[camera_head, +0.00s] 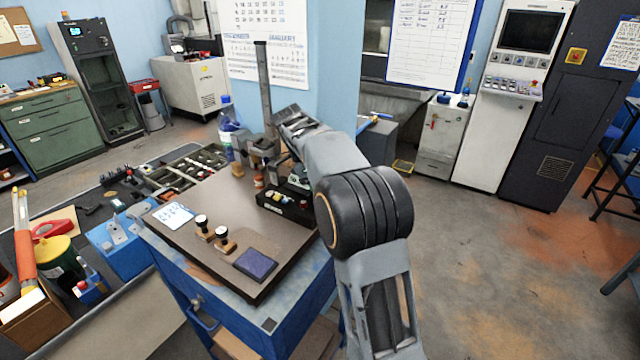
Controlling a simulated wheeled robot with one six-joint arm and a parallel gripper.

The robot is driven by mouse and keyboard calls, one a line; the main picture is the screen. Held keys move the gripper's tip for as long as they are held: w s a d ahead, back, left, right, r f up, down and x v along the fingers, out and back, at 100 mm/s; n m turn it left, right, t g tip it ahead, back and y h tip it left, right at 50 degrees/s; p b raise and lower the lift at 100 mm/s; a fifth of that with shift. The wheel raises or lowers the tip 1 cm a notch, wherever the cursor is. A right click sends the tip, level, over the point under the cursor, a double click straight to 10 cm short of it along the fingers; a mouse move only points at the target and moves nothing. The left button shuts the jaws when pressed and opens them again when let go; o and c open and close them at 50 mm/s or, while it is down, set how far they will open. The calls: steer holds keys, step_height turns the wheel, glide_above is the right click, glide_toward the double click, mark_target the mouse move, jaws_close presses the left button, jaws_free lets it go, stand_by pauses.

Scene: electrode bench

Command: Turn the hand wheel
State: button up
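I cannot make out the hand wheel in the head view. A grey metal fixture with a tall post (264,85) stands at the back of the brown bench top (190,235). My arm rises from the bottom, bends at a black joint and reaches toward this fixture, covering its right side. The end of my arm is near the fixture, but I cannot make out the fingers, which seem hidden behind my own links. I cannot tell whether my gripper touches anything.
A black tray of small coloured items (286,207), two stamps (215,234), a dark blue pad (256,264) and a paper card (172,215) lie on the bench top. A blue-capped bottle (227,117) stands behind. Open floor lies to the right.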

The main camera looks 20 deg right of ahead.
steer(key=o, duration=0.9)
steer(key=shift+s, duration=0.1)
steer(key=shift+r, duration=0.1)
steer(key=shift+p+v, duration=0.7)
steer(key=shift+v, duration=0.1)
steer(key=shift+p+v, duration=2.6)
steer(key=shift+v, duration=0.6)
